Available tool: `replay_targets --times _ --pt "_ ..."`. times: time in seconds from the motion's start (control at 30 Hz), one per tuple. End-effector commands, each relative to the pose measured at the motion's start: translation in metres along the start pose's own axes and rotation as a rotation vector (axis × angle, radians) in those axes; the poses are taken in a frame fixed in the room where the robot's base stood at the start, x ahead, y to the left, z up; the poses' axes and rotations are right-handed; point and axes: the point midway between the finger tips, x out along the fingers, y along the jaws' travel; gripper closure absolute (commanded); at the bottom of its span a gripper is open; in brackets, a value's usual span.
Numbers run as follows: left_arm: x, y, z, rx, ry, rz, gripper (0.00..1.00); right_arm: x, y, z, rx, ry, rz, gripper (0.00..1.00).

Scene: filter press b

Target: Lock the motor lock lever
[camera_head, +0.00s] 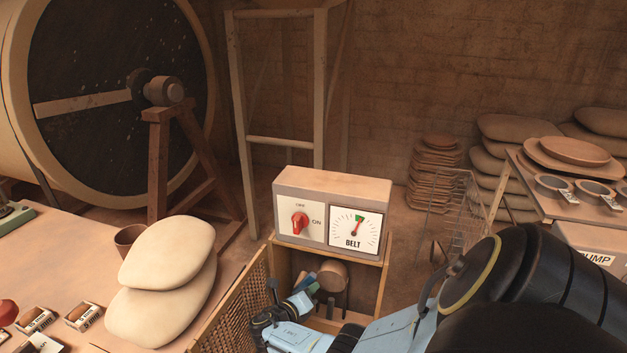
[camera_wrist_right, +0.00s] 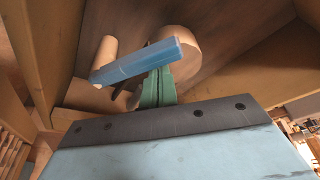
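The motor lock lever looks to be the blue bar (camera_wrist_right: 135,62) in the right wrist view; it also shows in the head view (camera_head: 304,281) inside the open cabinet. My right gripper (camera_head: 305,297) reaches into the cabinet. Its green fingers (camera_wrist_right: 158,85) are close together, with no wide gap. The bar lies across their tips, slightly tilted, and hides the tip ends. It looks in contact with them, but I cannot tell for certain. Behind it is the brown round motor (camera_head: 333,274). My left gripper is out of view.
The control box (camera_head: 334,187) with a red knob (camera_head: 299,222) and a BELT gauge (camera_head: 355,231) tops the cabinet. A woven door (camera_head: 237,308) stands open at left. Cream sacks (camera_head: 165,287) lie on the left table. A wire rack (camera_head: 455,213) stands at right.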

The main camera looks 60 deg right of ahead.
Motion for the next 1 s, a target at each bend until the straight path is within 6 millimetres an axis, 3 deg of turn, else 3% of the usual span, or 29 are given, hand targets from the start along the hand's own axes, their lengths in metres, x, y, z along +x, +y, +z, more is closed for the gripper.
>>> replay_targets --times 0.03,0.3,1.0 --pt "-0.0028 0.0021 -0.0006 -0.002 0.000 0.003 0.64 -0.0011 -0.0011 0.0077 0.004 -0.008 -0.001 1.00" --pt "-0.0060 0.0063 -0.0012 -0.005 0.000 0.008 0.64 -0.0044 0.0010 0.0149 0.006 -0.008 0.002 1.00" --pt "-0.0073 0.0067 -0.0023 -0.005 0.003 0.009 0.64 -0.0049 0.0012 0.0151 0.004 -0.007 0.002 1.00"
